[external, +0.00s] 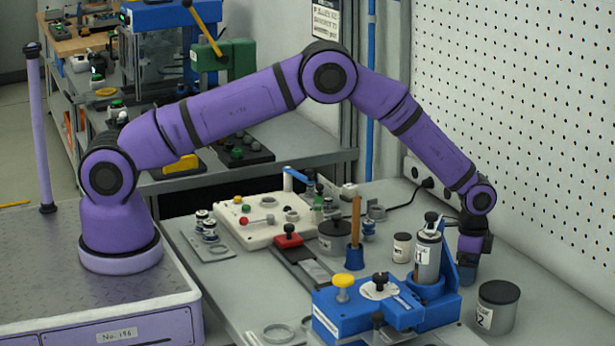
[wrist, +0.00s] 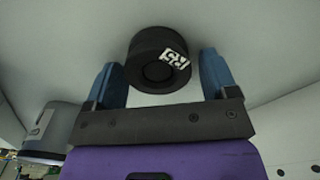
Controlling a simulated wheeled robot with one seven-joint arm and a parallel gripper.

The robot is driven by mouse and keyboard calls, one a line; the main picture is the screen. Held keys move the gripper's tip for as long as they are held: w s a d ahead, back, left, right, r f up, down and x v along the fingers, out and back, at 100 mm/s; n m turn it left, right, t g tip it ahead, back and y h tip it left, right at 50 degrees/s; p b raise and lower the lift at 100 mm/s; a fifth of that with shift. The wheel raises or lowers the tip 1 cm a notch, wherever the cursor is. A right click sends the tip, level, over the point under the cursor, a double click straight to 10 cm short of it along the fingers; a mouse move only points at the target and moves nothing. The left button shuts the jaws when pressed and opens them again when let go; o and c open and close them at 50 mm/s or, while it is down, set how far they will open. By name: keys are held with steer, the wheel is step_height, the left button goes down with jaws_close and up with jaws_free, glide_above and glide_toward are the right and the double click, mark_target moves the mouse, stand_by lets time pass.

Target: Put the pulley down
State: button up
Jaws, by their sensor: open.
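The pulley (wrist: 157,58) is a short black cylinder with a white label that seems to read R5. In the wrist view it sits on the grey table surface between the blue fingertips of my gripper (wrist: 158,64). The fingers stand apart, with a visible gap on the right and a narrow or no gap on the left. In the external view my gripper (external: 468,268) points down close to the tabletop, behind the blue fixture. The pulley is hidden there by the fixture and the gripper.
The blue fixture (external: 335,318) with a grey canister (external: 427,262) stands just left of my gripper. A grey dark-lidded pot (external: 497,312) stands to the front right; it seems to show in the wrist view (wrist: 58,128). A white pegboard wall (external: 510,120) rises behind.

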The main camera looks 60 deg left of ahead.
steer(key=s+a+r+n, duration=0.1)
steer(key=s+a+r, duration=0.15)
steer(key=r, duration=0.75)
steer(key=s+a+r+t, duration=0.15)
steer(key=a+r, duration=0.25)
steer(key=r, duration=0.6)
steer(key=s+a+r+n, duration=0.1)
steer(key=s+a+r, duration=0.2)
steer(key=r, duration=0.7)
steer(key=s+a+r+n+t, duration=0.1)
steer(key=s+a+r, duration=0.3)
steer(key=s+r, duration=0.2)
steer(key=s+a+r+n, duration=0.1)
steer(key=s+a+r, duration=0.3)
steer(key=s+r, duration=0.2)
steer(key=s+a+r+n+t, duration=0.1)
steer(key=s+a+r, duration=0.15)
steer(key=s, duration=0.45)
steer(key=s+a+r+n, duration=0.1)
steer(key=s+a+r, duration=0.15)
steer(key=s, duration=0.55)
steer(key=s+a+f+n+t, duration=0.1)
steer(key=s+a+f, duration=0.1)
steer(key=s, duration=0.6)
steer(key=s+a+f+n, duration=0.2)
steer(key=s, duration=0.6)
steer(key=shift+s+a+t, duration=0.2)
steer(key=shift+s+t, duration=0.05)
steer(key=shift+t, duration=0.1)
